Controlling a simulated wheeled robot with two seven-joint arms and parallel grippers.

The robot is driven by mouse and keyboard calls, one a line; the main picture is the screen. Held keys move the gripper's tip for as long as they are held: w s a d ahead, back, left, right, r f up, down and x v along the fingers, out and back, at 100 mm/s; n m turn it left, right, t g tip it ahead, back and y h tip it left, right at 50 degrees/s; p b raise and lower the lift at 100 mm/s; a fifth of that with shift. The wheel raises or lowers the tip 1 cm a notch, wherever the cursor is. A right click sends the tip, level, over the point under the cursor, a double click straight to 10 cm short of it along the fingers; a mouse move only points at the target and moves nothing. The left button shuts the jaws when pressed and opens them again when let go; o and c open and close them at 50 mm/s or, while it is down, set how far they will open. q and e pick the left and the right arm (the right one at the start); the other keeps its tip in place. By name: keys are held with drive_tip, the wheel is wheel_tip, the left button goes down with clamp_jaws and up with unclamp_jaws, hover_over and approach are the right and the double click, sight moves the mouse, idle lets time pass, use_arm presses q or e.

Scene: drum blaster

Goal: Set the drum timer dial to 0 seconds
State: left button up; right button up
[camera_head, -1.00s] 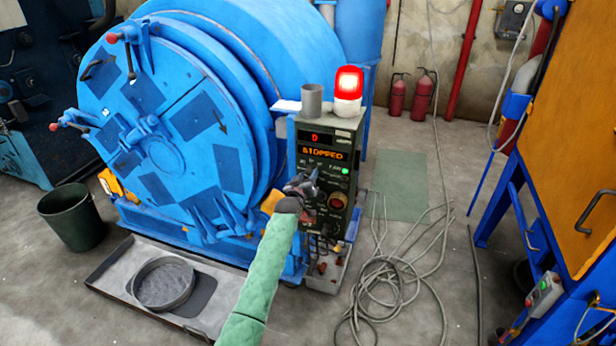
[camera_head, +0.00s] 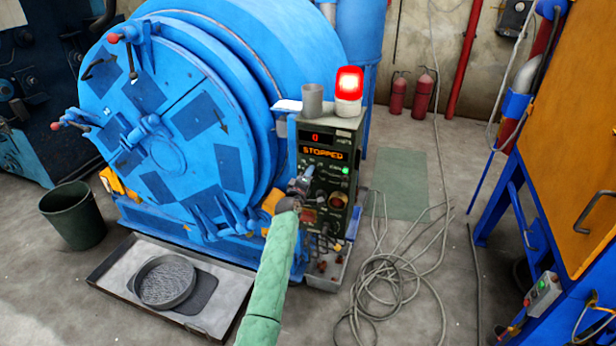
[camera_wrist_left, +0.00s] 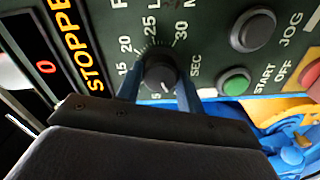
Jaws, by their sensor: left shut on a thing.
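The control panel (camera_head: 343,139) stands right of the blue drum (camera_head: 150,125). Its display (camera_head: 324,154) reads STOPPED, with a red 0 above; the same display shows in the left wrist view (camera_wrist_left: 70,42). The dark round timer dial (camera_wrist_left: 160,72) has a scale with 15, 20, 25, 30 and SEC around it. My left gripper (camera_head: 304,181) is at the panel face. In the left wrist view its blue fingers (camera_wrist_left: 158,84) are on either side of the dial and shut on it. The dial's pointer position cannot be made out, and the lower scale is partly hidden. My right gripper is not in view.
The START button (camera_wrist_left: 235,81), JOG button (camera_wrist_left: 253,28) and red OFF button (camera_wrist_left: 311,74) sit beside the dial. A lit red beacon (camera_head: 349,84) tops the panel. A tray (camera_head: 225,300) and loose cable (camera_head: 390,280) lie on the floor.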

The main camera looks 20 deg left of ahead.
use_arm(q)
drive_tip(key=shift+f+n, duration=0.25)
drive_tip(key=shift+n, duration=0.25)
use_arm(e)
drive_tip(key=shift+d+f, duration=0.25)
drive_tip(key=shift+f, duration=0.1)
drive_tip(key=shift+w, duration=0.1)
use_arm(q)
drive_tip(key=shift+d, duration=0.1)
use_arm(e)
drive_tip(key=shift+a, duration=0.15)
use_arm(q)
drive_tip(key=o, duration=1)
drive_tip(key=shift+r, duration=0.1)
drive_tip(key=shift+s+b, duration=0.65)
drive_tip(key=shift+s, duration=3.3)
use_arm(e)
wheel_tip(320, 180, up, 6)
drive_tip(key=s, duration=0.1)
